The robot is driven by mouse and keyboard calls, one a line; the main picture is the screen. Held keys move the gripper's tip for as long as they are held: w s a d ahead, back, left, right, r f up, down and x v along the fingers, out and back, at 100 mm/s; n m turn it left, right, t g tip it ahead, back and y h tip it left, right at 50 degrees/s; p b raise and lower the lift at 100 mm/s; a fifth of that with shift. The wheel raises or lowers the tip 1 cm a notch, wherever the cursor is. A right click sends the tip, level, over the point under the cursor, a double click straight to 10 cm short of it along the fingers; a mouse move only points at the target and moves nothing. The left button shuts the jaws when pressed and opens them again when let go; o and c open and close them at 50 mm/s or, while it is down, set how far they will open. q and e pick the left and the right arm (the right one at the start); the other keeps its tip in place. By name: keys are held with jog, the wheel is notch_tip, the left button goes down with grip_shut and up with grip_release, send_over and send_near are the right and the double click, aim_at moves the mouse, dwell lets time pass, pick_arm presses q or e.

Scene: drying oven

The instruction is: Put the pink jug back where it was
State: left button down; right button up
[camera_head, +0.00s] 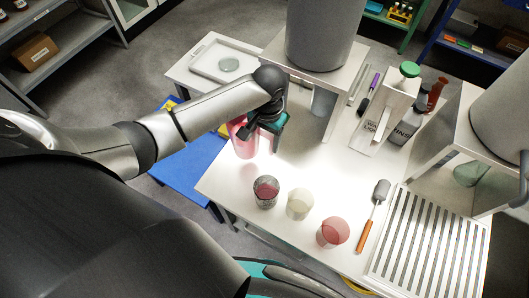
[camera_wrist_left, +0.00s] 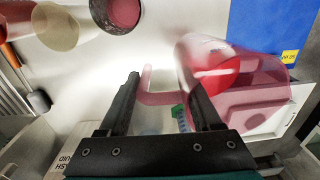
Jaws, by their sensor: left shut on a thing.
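The pink jug (camera_head: 241,138) is see-through and sits at the left edge of the white table (camera_head: 225,188), partly hidden by my left gripper (camera_head: 272,128). I cannot tell whether its base touches the table. In the left wrist view, the jug (camera_wrist_left: 250,95) lies to the right of my left gripper's fingers (camera_wrist_left: 160,82). Its handle (camera_wrist_left: 150,95) runs between the fingers, and the gripper is shut on it. My right gripper is not in view.
A dark mesh cup (camera_head: 265,193), a cream cup (camera_head: 299,204) and a red cup (camera_head: 333,232) stand at the table's front. A large grey cylinder (camera_head: 322,35) on a white stand (camera_head: 337,125) is close behind the gripper. A slatted rack (camera_head: 425,245) lies at right.

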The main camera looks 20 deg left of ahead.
aim_at(266, 135)
pick_arm(q)
notch_tip(266, 135, down, 6)
jog(key=b, duration=0.1)
jog(key=shift+f+b, duration=0.25)
jog(key=shift+b, duration=0.1)
jog(key=shift+c, duration=0.4)
grip_release()
jog(key=shift+f, duration=0.2)
jog(key=r+p, duration=0.3)
jog(key=r, duration=0.8)
jog(key=shift+d, duration=0.2)
jog(key=shift+r, duration=0.7)
